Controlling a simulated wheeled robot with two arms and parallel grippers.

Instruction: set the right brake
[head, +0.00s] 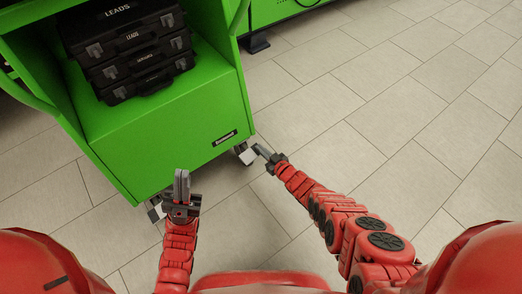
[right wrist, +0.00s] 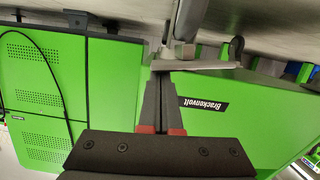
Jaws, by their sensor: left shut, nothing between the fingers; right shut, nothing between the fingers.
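The green cart (head: 165,140) stands at the left in the head view, with casters under its lower edge. The right caster (head: 244,153) sits at the cart's right corner, with a pale flat pedal at its side. In the right wrist view, which is upside down, the pedal (right wrist: 195,66) shows as a pale flat plate beside the caster wheel (right wrist: 184,27). My right gripper (head: 262,150) is shut and empty, its tips right at the pedal; I cannot tell if they touch. My left gripper (head: 182,186) is shut and empty in front of the cart, near the left caster (head: 155,212).
Black cases (head: 130,50) labelled LEADS are stacked on the cart's shelf. Another green unit (head: 285,10) stands behind on a dark foot (head: 257,43). The tiled floor (head: 390,100) to the right is clear.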

